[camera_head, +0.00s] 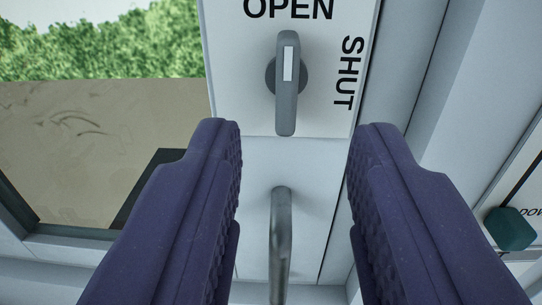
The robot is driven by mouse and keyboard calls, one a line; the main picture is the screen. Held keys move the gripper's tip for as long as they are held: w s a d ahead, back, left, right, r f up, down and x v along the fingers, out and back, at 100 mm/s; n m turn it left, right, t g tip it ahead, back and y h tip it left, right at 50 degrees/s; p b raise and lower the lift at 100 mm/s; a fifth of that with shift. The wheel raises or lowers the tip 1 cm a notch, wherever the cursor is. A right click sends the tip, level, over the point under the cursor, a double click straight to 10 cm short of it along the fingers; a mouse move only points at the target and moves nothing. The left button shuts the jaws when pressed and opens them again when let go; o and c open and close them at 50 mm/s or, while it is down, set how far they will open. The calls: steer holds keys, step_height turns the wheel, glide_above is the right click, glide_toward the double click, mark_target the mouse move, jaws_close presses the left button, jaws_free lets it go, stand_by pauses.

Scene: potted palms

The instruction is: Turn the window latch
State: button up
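The window latch (286,103) is a grey lever on a round base, mounted on a white plate (240,60). The plate reads OPEN above the lever and SHUT, turned sideways, to its right. The lever stands upright, its white mark at the upper end toward OPEN. In the picture the fingertips lie below the lever, one to each side. How far they are from the plate I cannot tell.
A grey bar handle (281,240) sits on the white frame below the plate, seen between my fingers. A window pane with greenery (100,45) beyond is at left. A dark green knob (511,229) beside partly cut-off lettering is at the right edge.

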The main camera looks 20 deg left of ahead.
mark_target(286, 86)
steer(key=b+x, duration=0.1)
steer(key=x, duration=0.6)
steer(key=shift+w+a, duration=0.2)
steer(key=shift+w, duration=0.1)
jaws_close()
